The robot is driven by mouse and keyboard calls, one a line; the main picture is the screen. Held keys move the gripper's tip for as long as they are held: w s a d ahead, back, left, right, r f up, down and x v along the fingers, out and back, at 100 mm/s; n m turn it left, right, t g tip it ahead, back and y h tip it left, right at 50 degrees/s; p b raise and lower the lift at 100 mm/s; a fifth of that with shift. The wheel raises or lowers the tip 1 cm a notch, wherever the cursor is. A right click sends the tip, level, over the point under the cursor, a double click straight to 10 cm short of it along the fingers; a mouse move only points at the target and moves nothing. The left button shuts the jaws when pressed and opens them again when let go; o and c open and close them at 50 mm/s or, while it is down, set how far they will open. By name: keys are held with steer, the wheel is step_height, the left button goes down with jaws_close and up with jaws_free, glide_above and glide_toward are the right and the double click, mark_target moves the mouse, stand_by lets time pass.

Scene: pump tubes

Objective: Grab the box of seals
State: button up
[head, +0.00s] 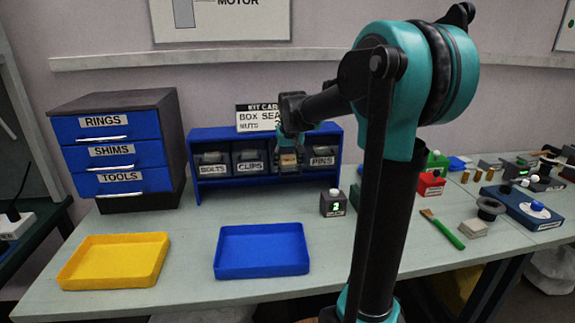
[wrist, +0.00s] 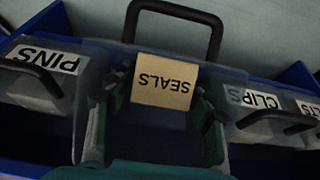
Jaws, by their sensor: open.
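The box of seals (head: 288,161) sits in the blue rack at the back of the bench, between the CLIPS and PINS bins. In the wrist view the box of seals (wrist: 163,80) appears upside down, with a tan SEALS label and a dark loop handle. My gripper (head: 290,143) is at the front of this box. In the wrist view my open gripper (wrist: 155,98) has one finger on each side of the label. Whether the fingers touch the box is not clear. My gripper partly hides the box in the head view.
The blue rack (head: 195,150) also holds the BOLTS bin (head: 212,168), CLIPS bin (head: 250,166) and PINS bin (head: 322,162) close by. A blue tray (head: 262,268) and yellow tray (head: 112,280) lie in front.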

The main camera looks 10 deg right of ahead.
steer(key=c, duration=0.9)
steer(key=shift+c, duration=0.2)
steer(key=shift+r, duration=0.15)
